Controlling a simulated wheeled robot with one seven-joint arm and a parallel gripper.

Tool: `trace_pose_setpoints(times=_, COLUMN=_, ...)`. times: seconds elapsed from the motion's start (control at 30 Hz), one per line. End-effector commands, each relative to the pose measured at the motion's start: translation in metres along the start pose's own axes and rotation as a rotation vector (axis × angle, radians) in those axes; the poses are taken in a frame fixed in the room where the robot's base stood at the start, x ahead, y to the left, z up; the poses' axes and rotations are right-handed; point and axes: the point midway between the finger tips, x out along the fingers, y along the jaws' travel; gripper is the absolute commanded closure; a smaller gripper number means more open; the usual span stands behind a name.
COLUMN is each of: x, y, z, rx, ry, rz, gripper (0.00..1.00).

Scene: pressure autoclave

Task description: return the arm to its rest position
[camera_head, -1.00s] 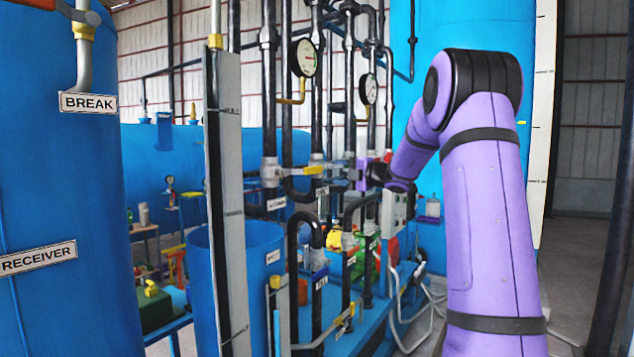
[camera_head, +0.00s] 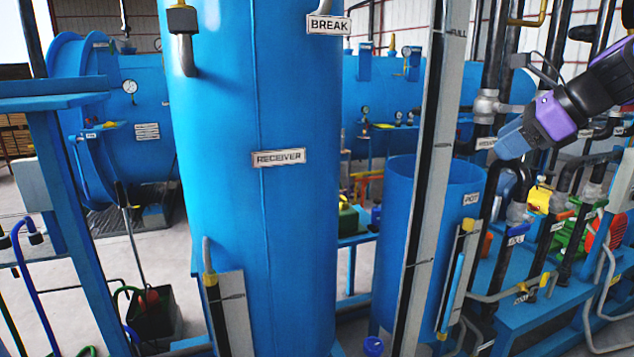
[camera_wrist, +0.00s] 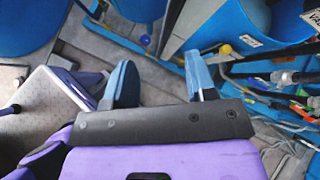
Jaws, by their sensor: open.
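My purple and black arm reaches in from the right edge of the head view. My gripper (camera_head: 502,145) points down and left, in front of the black pipes and to the right of the tall gauge board. In the wrist view, the two blue fingers of my gripper (camera_wrist: 161,78) stand wide apart. Most of the arm lies outside the head view.
The large blue receiver tank (camera_head: 262,215) fills the middle. The open blue pot (camera_head: 408,240) and the gauge board (camera_head: 432,170) stand left of my gripper. Black pipes (camera_head: 497,55) with valves crowd close around it. Grey floor (camera_head: 120,240) shows at the left.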

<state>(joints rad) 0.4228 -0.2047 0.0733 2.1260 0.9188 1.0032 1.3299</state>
Motion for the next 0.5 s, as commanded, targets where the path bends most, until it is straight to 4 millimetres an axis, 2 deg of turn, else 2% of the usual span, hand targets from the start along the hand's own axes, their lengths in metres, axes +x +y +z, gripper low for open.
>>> trace_pose_setpoints(times=0.03, x=-0.002, y=0.025, z=0.001, rx=-0.154, ry=0.044, rz=0.018, gripper=0.49)
trace_pose_setpoints(times=0.2, x=-0.012, y=0.094, z=-0.016, rx=-0.710, ry=0.194, rz=0.104, gripper=0.49)
trace_pose_setpoints(times=0.4, x=-0.031, y=0.158, z=-0.049, rx=-1.363, ry=0.340, rz=0.245, gripper=0.49)
trace_pose_setpoints(times=0.5, x=-0.040, y=0.181, z=-0.068, rx=-1.661, ry=0.399, rz=0.324, gripper=0.49)
